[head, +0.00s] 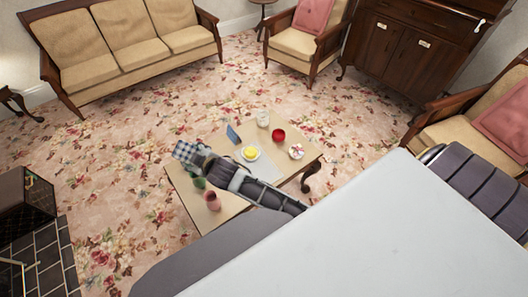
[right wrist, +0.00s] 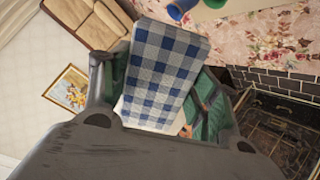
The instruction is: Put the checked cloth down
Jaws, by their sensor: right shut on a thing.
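The blue-and-white checked cloth (head: 184,150) is in my right gripper (head: 197,157), above the far left edge of the wooden coffee table (head: 194,205). In the right wrist view the cloth (right wrist: 163,65) hangs as a flat, folded-looking piece between the dark fingers of the gripper (right wrist: 160,105). The fingers are shut on it; the exact grip line is partly hidden by the cloth. From these views I cannot tell how high the cloth is above the table. My left gripper is not in view.
The table holds a pink vase (head: 212,201), a green cup (head: 198,183), a plate with something yellow (head: 249,153), a blue upright item (head: 233,134), a glass (head: 262,118), a red bowl (head: 278,135) and a small white dish (head: 296,152). Open carpet (head: 130,150) lies left.

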